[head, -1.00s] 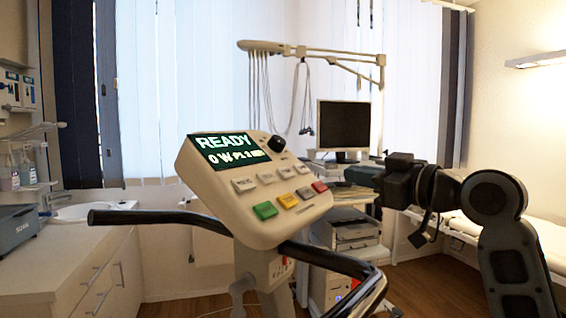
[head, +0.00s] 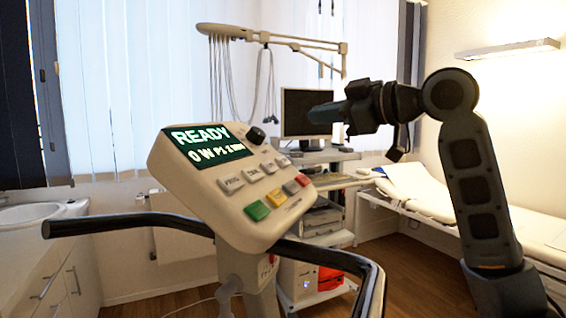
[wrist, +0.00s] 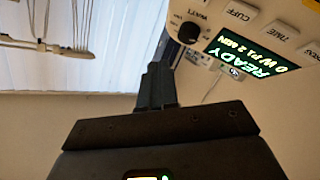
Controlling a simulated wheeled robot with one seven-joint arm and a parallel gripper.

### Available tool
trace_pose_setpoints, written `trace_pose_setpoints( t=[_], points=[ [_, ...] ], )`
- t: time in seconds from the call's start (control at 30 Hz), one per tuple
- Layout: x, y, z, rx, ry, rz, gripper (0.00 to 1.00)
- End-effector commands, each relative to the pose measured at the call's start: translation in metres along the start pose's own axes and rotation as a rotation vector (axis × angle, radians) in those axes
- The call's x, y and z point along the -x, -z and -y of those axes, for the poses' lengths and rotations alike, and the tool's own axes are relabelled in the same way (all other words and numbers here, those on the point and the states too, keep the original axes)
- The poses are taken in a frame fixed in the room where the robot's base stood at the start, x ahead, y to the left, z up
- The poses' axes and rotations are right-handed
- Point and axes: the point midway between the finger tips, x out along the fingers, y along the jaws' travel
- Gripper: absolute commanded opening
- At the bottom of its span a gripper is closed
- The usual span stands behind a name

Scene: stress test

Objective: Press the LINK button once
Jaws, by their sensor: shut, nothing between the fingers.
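The off-white console (head: 190,180) stands tilted on a post. Its screen (head: 207,142) reads READY. Below the screen are a row of grey buttons (head: 253,174) and a row of coloured ones. No LINK lettering is legible on them in the head view. In the wrist view, the screen (wrist: 252,55) is upside down, with CUFF (wrist: 240,13) and TIME (wrist: 281,32) keys. A small pale part (wrist: 231,73) sits by the console's edge; I cannot tell its marking. My gripper (head: 312,113) is shut and empty, in the air right of the console, apart from it, pointing left.
A black knob (head: 256,137) sticks up at the console's corner. Black handlebars (head: 130,221) curve around below it. A monitor on a cart (head: 307,112) stands behind, and a couch (head: 440,190) is at right. The air between gripper and console is clear.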

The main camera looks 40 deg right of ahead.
Motion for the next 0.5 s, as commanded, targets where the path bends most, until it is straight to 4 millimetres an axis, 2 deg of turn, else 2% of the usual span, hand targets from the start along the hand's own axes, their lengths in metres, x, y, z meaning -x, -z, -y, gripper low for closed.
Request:
trace_pose_setpoints(
  t=[0.5],
  points=[
    [-0.045, -0.035, 0.035, -0.001, 0.002, 0.0, 0.0]
  ],
)
